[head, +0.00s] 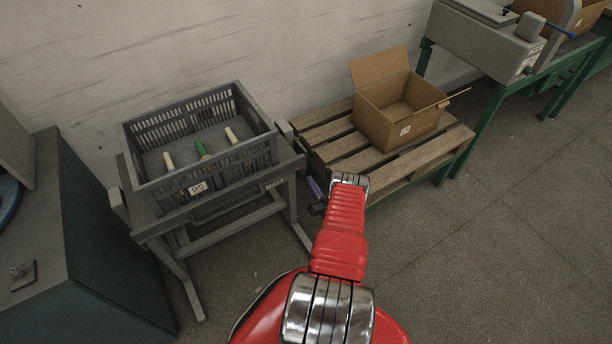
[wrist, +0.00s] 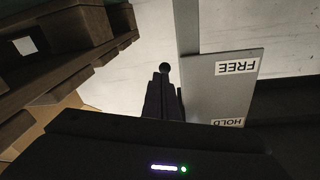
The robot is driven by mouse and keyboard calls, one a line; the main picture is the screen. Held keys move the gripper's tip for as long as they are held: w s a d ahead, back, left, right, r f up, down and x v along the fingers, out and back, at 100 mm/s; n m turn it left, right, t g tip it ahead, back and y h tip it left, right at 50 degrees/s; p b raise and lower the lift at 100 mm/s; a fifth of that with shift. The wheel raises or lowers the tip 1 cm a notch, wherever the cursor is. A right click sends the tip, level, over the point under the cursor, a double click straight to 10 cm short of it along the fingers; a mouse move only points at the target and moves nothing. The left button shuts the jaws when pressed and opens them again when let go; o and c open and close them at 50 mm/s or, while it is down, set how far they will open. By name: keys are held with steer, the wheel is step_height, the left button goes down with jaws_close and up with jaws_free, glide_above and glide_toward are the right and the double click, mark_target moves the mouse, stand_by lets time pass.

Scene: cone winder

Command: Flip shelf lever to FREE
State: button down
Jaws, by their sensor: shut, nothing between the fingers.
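In the wrist view a grey plate (wrist: 222,90) carries an upside-down FREE label (wrist: 236,66) and, nearer my gripper, a partly hidden HOLD label (wrist: 228,122). A dark round knob (wrist: 165,68), apparently the lever's end, shows left of the plate, just beyond my fingertips. My gripper (wrist: 163,90) is shut and empty. I cannot tell whether it touches the knob. The lever's shaft is hidden or too dark to see. In the head view my gripper (head: 317,207) is right of the grey stand (head: 220,232), partly behind my red arm. The labels are not readable there.
A grey crate (head: 140,150) with several cones sits on the stand. A wooden pallet (head: 360,160) with an open cardboard box (head: 385,122) lies close to the right of my gripper. Open floor (head: 480,240) is at right; a dark cabinet (head: 105,250) is at left.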

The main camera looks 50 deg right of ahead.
steer(key=v, duration=0.7)
steer(key=shift+f, duration=0.1)
stand_by(0.5)
